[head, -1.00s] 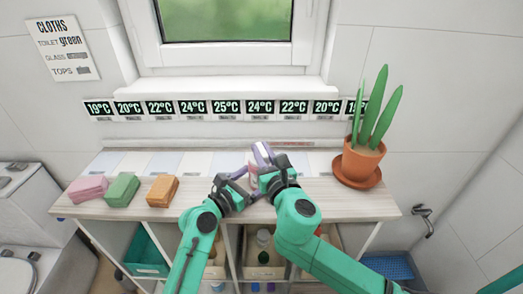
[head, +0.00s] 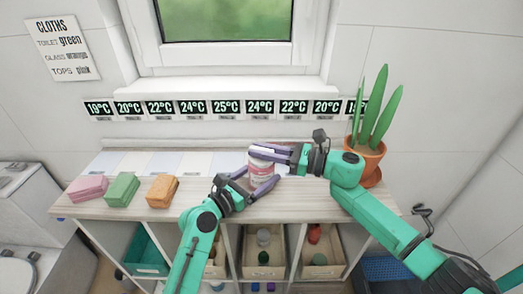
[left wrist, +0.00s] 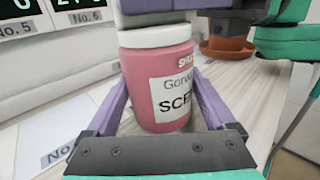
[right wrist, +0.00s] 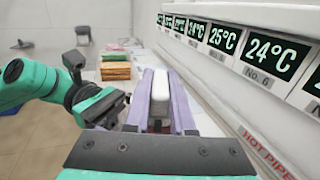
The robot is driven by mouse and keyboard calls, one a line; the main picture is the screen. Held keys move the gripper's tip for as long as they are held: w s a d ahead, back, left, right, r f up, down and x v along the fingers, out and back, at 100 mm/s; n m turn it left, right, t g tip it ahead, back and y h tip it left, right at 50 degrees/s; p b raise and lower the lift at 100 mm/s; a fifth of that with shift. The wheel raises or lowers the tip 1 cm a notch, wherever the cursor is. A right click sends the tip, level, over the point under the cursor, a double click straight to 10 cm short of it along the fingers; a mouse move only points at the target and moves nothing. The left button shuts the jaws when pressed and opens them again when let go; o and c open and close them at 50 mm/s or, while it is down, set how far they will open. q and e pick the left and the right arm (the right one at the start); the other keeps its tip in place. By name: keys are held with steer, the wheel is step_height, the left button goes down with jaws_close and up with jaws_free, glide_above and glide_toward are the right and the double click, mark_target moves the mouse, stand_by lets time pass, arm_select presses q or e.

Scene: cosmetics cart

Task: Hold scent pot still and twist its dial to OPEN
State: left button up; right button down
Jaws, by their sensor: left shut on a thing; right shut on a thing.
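The scent pot (head: 262,173) is pink with a white rim and a white label that partly reads "SCE". It stands upright on the counter. In the left wrist view the pot (left wrist: 160,85) fills the middle, with "SHU" visible at its upper right. My left gripper (head: 256,184) is shut on the pot's body, one purple finger on each side. My right gripper (head: 264,151) is above it, shut on the dial, its fingers pointing left. In the right wrist view the pale dial grip (right wrist: 159,98) lies between the fingers. Any OPEN mark is hidden.
Pink (head: 88,188), green (head: 122,189) and orange cloths (head: 162,190) lie at the left of the counter. A potted plant (head: 362,160) stands close behind my right arm. Temperature displays (head: 193,107) line the wall. Bins (head: 264,270) sit below the counter.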

mark_target(262, 148)
steer(key=shift+w+n+g+y, duration=0.1)
steer(key=shift+n+g+y, duration=0.2)
steer(key=shift+n+g, duration=0.95)
steer(key=shift+g, duration=0.45)
steer(key=c, duration=0.8)
jaws_free()
steer(key=shift+o, duration=0.2)
step_height(262, 148, up, 10)
